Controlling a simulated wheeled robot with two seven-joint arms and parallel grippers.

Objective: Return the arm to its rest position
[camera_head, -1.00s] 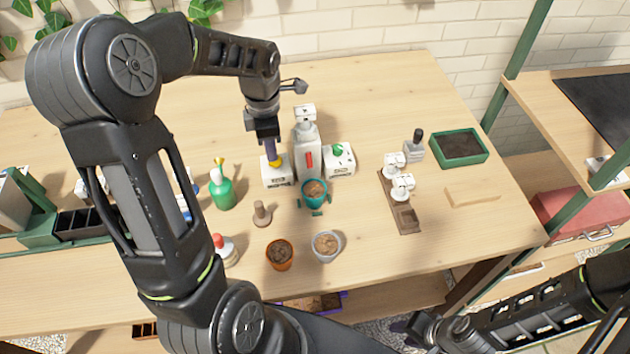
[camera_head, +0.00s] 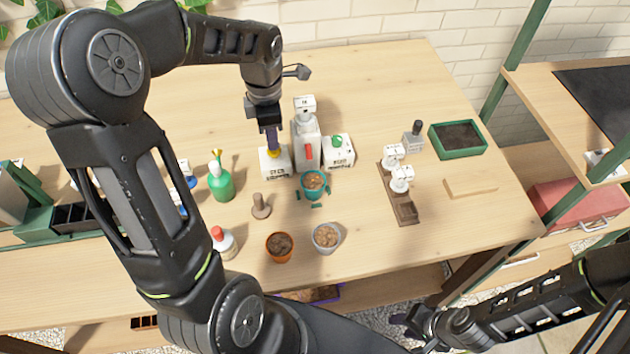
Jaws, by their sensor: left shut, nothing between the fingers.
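My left arm reaches over the table (camera_head: 380,85) from the left. My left gripper (camera_head: 270,142) points down and is shut and empty. Its tips are just above or at the yellow knob (camera_head: 273,153) on a white box (camera_head: 275,166); I cannot tell whether they touch. My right arm lies low at the right, off the table's front edge. My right gripper (camera_head: 408,322) is dark and small there, and its fingers do not show clearly.
A white dispenser (camera_head: 305,145) stands just right of my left gripper, with a green-knobbed white box (camera_head: 339,153) beyond. A teal pot (camera_head: 314,185), orange pot (camera_head: 280,246), grey pot (camera_head: 326,238) and green bottle (camera_head: 220,182) stand nearer.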

